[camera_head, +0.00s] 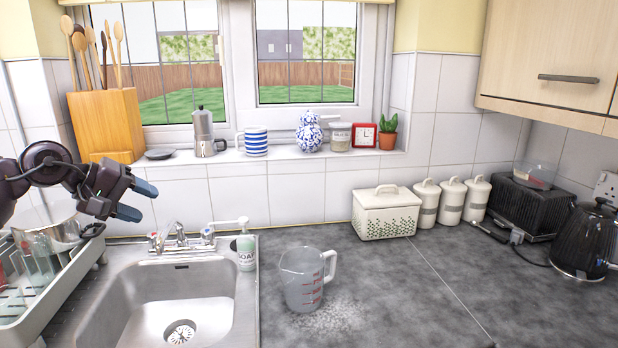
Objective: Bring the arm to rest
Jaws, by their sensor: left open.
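My left arm comes in from the left edge, and its gripper (138,201) hangs above the dish rack and the left rim of the sink. Its two blue-tipped fingers are apart, with nothing between them. It is clear of the window sill and the tap. My right gripper is not in view.
A steel sink (225,300) is below, with a tap (180,238) and soap bottle (246,250) behind it. A dish rack (60,300) holding glasses and a pot stands left. A measuring jug (303,280) stands on the worktop, with white specks around its base. The worktop's front right is clear.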

